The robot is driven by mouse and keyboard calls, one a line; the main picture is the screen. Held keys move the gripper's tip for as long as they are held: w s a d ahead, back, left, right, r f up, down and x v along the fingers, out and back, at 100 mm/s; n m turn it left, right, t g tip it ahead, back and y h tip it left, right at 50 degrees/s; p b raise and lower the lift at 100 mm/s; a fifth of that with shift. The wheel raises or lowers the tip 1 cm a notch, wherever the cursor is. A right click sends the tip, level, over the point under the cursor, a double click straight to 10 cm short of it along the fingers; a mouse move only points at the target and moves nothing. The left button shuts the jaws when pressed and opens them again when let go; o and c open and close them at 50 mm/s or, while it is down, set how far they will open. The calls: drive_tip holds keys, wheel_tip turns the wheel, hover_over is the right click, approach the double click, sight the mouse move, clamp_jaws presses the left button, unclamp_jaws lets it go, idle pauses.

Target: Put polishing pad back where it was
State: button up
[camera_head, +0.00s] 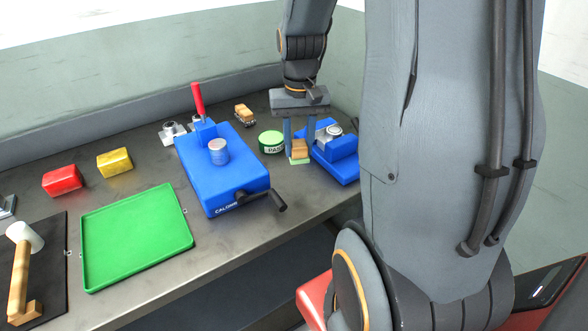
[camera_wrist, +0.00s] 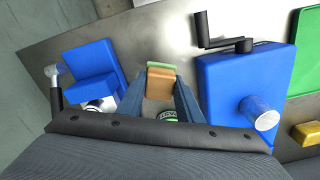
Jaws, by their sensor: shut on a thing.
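The polishing pad (camera_head: 299,149), a small wooden block with a light green face, is between the fingers of my gripper (camera_head: 299,144). The pad (camera_wrist: 160,84) also shows between both fingertips in the wrist view, its green layer on the far side from the palm. My gripper is shut on it. In the head view the pad is low over the grey table, green side down, between the large blue machine and the smaller blue fixture. I cannot tell whether it touches the table.
The blue machine (camera_head: 224,178) with a red lever and black crank stands left of my gripper. The smaller blue fixture (camera_head: 340,165) is close on the right. A green round tin (camera_head: 271,142) sits just behind left. A green tray (camera_head: 135,235) lies further left.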

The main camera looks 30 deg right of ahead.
sight(299, 144)
drive_tip(key=shift+f+p, duration=0.75)
drive_tip(key=shift+f, duration=3.35)
drive_tip(key=shift+f, duration=0.1)
drive_tip(key=o, duration=1)
drive_tip(key=shift+s, duration=0.1)
wheel_tip(299, 144, up, 12)
drive_tip(key=b, duration=0.2)
drive_tip(key=shift+b, duration=0.3)
drive_tip(key=s+a+f+n, duration=0.1)
drive_tip(key=s+a, duration=0.1)
drive_tip(key=a, duration=0.2)
drive_tip(key=s+a+f+n+t, duration=0.1)
drive_tip(key=s+a, duration=0.2)
drive_tip(key=a, duration=0.1)
drive_tip(key=s+a+f+n, duration=0.2)
drive_tip(key=a, duration=0.3)
drive_tip(key=shift+s, duration=0.2)
